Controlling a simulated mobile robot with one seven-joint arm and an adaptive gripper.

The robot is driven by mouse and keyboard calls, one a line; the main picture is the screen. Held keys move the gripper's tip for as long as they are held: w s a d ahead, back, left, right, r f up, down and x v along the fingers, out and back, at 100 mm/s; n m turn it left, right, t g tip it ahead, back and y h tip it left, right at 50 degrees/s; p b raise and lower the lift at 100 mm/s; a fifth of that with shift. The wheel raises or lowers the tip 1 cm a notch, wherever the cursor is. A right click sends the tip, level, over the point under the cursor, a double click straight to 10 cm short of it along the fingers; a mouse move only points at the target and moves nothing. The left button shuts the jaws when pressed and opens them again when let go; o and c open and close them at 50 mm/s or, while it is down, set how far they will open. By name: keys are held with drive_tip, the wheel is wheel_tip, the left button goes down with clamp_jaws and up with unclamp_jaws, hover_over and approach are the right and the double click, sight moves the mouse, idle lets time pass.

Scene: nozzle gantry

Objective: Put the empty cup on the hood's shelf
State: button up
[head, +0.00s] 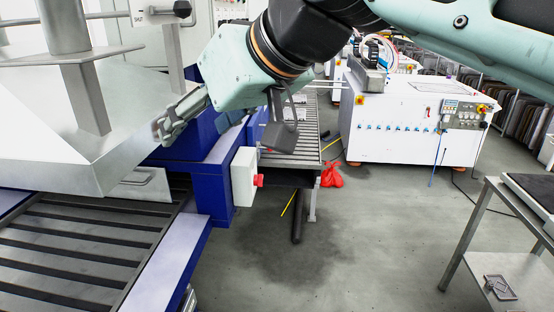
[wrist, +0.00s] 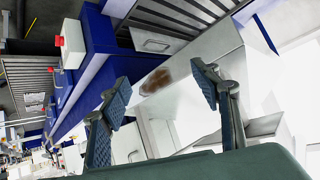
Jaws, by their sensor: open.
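The metal hood (head: 75,130) fills the left of the head view, with sloping sides and an upright post. Its pale metal also shows in the wrist view (wrist: 205,50). My gripper (head: 172,122) is beside the hood's right edge. In the wrist view my gripper (wrist: 161,90) is open, its two dark pads wide apart with nothing held between them. A brown patch (wrist: 155,82) shows on the metal between the pads; I cannot tell what it is. I cannot make out a cup in either view, and cannot tell which surface is the hood's shelf.
A slatted conveyor (head: 75,245) runs below the hood, with a blue frame (head: 205,185) beside it. A white box with a red button (head: 243,177) sticks out there. A white machine (head: 405,120) stands behind. A metal table (head: 480,225) is at right.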

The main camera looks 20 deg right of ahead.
drive_tip(key=s+d+f+m+g+h, duration=0.1)
drive_tip(key=s+d+f+m+h, duration=0.1)
drive_tip(key=f, duration=0.9)
drive_tip(key=s+d+f+m+g+h+p, duration=0.1)
drive_tip(key=s+d+f+m+g+h, duration=0.1)
drive_tip(key=s+d+f, duration=0.5)
wheel_tip(320, 180, down, 4)
drive_tip(key=shift+d+r+m+h, duration=0.1)
drive_tip(key=shift+d+m+h, duration=0.5)
drive_tip(key=shift+d+h, duration=0.45)
drive_tip(key=shift+d, duration=0.1)
drive_tip(key=shift+w, duration=0.1)
